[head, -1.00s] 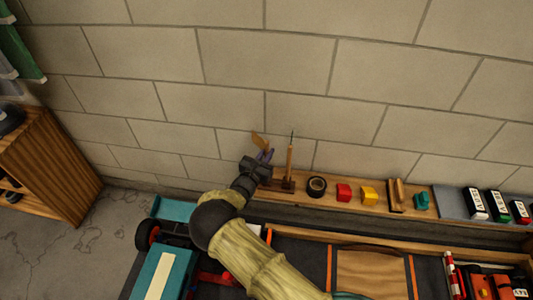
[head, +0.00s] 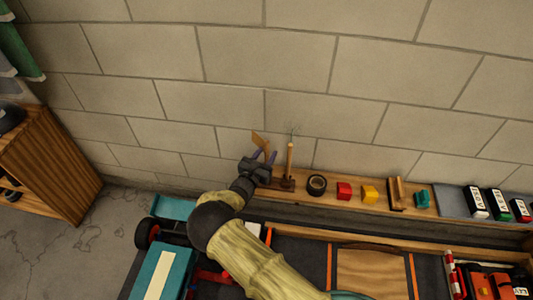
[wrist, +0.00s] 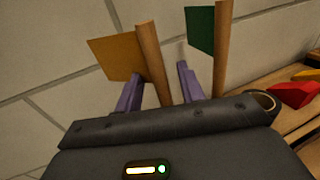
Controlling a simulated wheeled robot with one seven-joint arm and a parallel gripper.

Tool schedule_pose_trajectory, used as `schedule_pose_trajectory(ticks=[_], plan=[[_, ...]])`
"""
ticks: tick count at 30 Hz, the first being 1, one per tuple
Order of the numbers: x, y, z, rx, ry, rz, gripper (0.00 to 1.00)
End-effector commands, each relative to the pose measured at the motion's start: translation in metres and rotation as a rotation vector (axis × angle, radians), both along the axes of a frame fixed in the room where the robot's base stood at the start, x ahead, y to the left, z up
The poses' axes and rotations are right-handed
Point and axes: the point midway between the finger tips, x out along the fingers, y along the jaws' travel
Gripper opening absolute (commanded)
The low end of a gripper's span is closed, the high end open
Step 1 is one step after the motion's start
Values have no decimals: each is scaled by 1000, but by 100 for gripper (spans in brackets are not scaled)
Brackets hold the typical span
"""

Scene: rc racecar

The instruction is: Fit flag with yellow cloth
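The flag with yellow cloth (head: 260,141) stands at the left end of the wall shelf. In the wrist view its yellow cloth (wrist: 113,55) and wooden pole show at the upper left. My gripper (head: 264,156) is there with its purple fingers spread. In the wrist view the pole passes between the fingertips (wrist: 158,78), nearer the left one, with a gap to the right one. The pole's lower end is hidden behind my gripper's body.
A flag with green cloth (wrist: 200,30) stands just right of my gripper. Its pole (head: 290,161) rises from a wooden holder. Black tape (head: 317,185), a red block (head: 344,191) and a yellow block (head: 369,194) sit further right. The teal car (head: 165,271) is below left.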

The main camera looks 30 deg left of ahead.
Motion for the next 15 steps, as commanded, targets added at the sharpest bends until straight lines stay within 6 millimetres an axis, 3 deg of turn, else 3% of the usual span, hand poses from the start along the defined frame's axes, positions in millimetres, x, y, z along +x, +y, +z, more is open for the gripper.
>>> schedule_pose_trajectory(ticks=[15], plan=[[-95, 1, 2, -2, 1, 5, 39]])
